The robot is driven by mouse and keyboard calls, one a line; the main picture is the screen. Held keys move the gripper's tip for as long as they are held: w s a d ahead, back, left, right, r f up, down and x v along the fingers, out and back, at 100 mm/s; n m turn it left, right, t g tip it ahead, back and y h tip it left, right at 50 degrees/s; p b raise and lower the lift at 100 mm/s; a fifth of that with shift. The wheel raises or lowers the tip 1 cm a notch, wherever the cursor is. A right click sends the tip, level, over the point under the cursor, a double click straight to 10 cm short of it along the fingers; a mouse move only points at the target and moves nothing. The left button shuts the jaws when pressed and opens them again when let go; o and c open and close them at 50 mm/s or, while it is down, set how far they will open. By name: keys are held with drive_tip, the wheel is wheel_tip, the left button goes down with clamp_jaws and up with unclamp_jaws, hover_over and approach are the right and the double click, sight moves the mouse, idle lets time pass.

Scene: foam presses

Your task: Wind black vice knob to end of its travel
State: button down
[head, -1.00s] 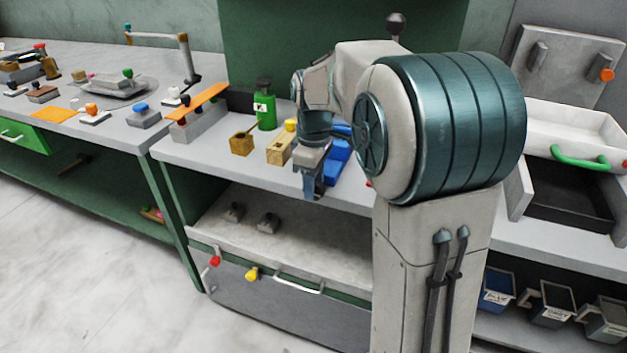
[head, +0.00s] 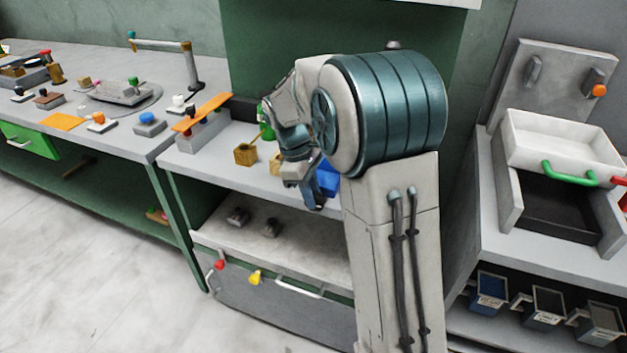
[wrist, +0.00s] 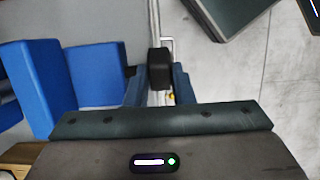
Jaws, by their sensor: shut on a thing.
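The black vice knob (wrist: 160,68) shows in the wrist view between my two blue fingers, at the end of a pale rod. The blue vice (wrist: 98,75) fills the left of the wrist view. In the head view the vice (head: 328,178) is partly hidden behind my gripper and arm. The knob itself cannot be made out in the head view.
A wooden block (head: 245,154) stands left of my gripper on the bench. An orange-topped grey block (head: 203,130) is farther left. Below is a shelf with two small grey items (head: 238,216). A white tray (head: 562,145) with a green handle is at the right.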

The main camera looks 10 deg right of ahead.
drive_tip(key=g+h+p, duration=0.1)
drive_tip(key=p, duration=0.1)
drive_tip(key=g+h+p, duration=0.1)
drive_tip(key=p, duration=0.1)
drive_tip(key=a+g+h+p, duration=0.1)
drive_tip(key=p, duration=0.1)
drive_tip(key=shift+w+h, duration=0.35)
drive_tip(key=shift+h, duration=0.05)
drive_tip(key=shift+w+a+f+g+h+p, duration=0.1)
drive_tip(key=shift+f+g+h+p, duration=0.2)
drive_tip(key=shift+g+h+p, duration=0.45)
drive_tip(key=shift+w+a+f+g+h+p, duration=0.1)
drive_tip(key=shift+f+g+h+p, duration=0.3)
drive_tip(key=shift+h+p, duration=0.5)
drive_tip(key=shift+h, duration=0.25)
drive_tip(key=c, duration=1.2)
unclamp_jaws()
drive_tip(key=shift+c, duration=0.2)
drive_tip(key=shift+b, duration=0.45)
